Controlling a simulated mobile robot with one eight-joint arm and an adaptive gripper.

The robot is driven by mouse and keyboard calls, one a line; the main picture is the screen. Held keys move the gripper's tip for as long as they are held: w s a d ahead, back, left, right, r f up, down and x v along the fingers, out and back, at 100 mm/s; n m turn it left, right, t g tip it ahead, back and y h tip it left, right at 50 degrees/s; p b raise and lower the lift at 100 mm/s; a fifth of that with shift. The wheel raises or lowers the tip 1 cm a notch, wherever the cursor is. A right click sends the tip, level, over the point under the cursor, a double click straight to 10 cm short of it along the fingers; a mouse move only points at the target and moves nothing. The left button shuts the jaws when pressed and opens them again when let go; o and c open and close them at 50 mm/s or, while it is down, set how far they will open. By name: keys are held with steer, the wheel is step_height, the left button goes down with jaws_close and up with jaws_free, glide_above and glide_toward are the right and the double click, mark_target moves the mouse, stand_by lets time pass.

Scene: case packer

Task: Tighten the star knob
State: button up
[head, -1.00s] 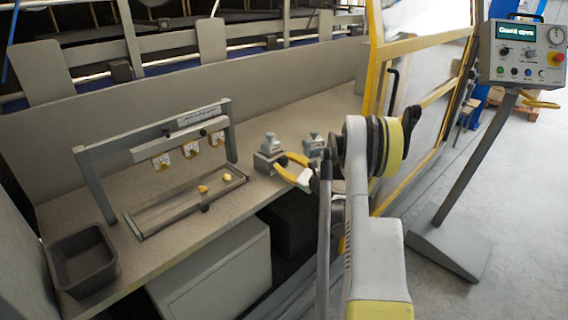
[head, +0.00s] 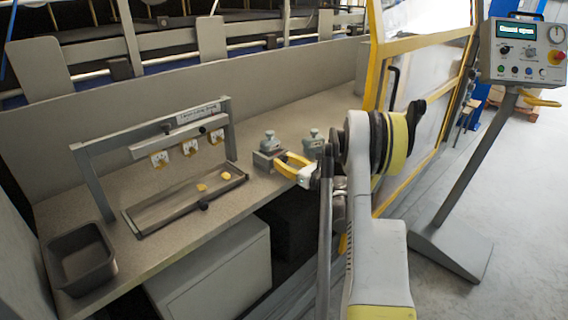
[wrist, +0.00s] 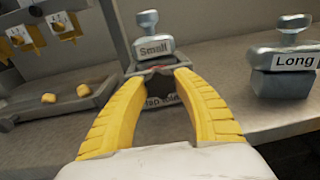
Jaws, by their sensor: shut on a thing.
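I cannot make out a star shape on either. My gripper (head: 278,160), with yellow fingers, is well right of both, at the bench's front edge by the block labelled Small (head: 268,147). No knob is clear in the wrist view.
The Long block (wrist: 290,80) stands right of the Small one. The shallow tray (head: 140,222) holds a few yellow pieces under the frame (head: 95,180). A dark bin (head: 57,252) sits at the bench's left end. A control panel (head: 520,50) stands at the right.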

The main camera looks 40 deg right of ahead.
steer(key=m+b, duration=0.1)
steer(key=m, duration=0.5)
steer(key=shift+y, duration=0.3)
steer(key=m+b, duration=0.1)
steer(key=m, duration=0.5)
steer(key=shift+a+y, duration=0.1)
steer(key=shift+y, duration=0.2)
steer(key=m+b, duration=0.1)
steer(key=m, duration=0.5)
steer(key=shift+r, duration=0.1)
steer(key=shift+c, duration=0.2)
steer(key=m, duration=0.5)
steer(key=shift+r+y+b, duration=0.1)
steer(key=shift+y+b, duration=0.3)
steer(key=shift+m, duration=0.3)
steer(key=o, duration=1.2)
steer(key=shift+w, duration=0.1)
